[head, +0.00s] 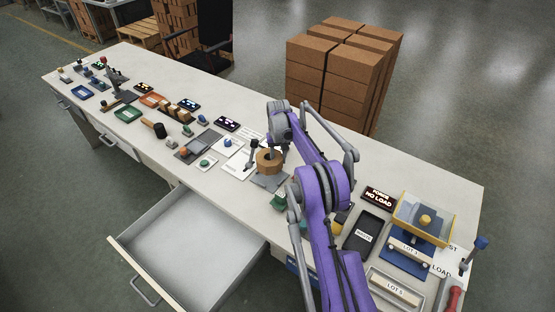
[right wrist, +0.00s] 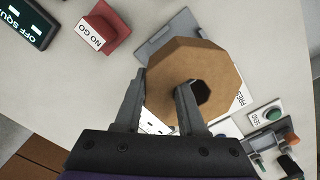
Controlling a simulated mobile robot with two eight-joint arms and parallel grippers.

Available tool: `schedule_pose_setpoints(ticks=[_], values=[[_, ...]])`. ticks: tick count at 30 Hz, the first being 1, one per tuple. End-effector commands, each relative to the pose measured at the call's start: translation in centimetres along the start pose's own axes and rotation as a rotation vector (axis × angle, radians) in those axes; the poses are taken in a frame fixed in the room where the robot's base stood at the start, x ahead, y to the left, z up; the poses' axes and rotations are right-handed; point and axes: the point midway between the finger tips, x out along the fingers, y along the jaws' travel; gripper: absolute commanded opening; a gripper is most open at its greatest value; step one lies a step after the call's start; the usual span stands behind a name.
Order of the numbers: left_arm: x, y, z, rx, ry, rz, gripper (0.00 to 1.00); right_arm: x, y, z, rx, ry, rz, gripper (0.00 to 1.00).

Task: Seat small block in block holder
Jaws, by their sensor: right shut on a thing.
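A brown octagonal ring with a dark hole (head: 267,165) is at mid table in the head view, at the end of my purple right arm. It fills the upper middle of the right wrist view (right wrist: 215,65). My right gripper (right wrist: 162,80) is shut on its wall, one finger at the hole and the other outside. A grey plate (head: 270,183) shows below the ring; I cannot tell whether they touch. The plate's corner also shows in the wrist view (right wrist: 155,45). I cannot tell which piece is the small block or the holder. My left gripper is not in view.
An open, empty drawer (head: 190,238) juts from the table front. A red NO GO block (right wrist: 102,30) and a green-button unit (right wrist: 268,115) stand near the ring. A yellow-framed blue fixture (head: 420,235) is at right. Several small parts line the table's left half.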

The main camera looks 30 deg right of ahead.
Motion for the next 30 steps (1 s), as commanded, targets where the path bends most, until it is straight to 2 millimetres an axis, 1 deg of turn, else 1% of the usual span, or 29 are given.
schedule_pose_setpoints(ticks=[5,15,18,22,30], values=[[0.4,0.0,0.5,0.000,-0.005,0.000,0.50,1.0,0.0,0.1,0.000,-0.001,0.000,0.00],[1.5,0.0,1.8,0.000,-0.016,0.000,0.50,3.9,0.0,0.1,-0.001,-0.001,0.000,0.00],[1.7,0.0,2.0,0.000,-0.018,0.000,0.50,4.5,0.0,0.1,-0.001,-0.001,0.000,0.00],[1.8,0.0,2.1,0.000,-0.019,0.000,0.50,4.8,0.0,0.0,-0.001,0.000,0.000,0.00],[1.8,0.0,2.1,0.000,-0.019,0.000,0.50,4.8,0.0,0.0,-0.001,0.000,0.000,0.00]])
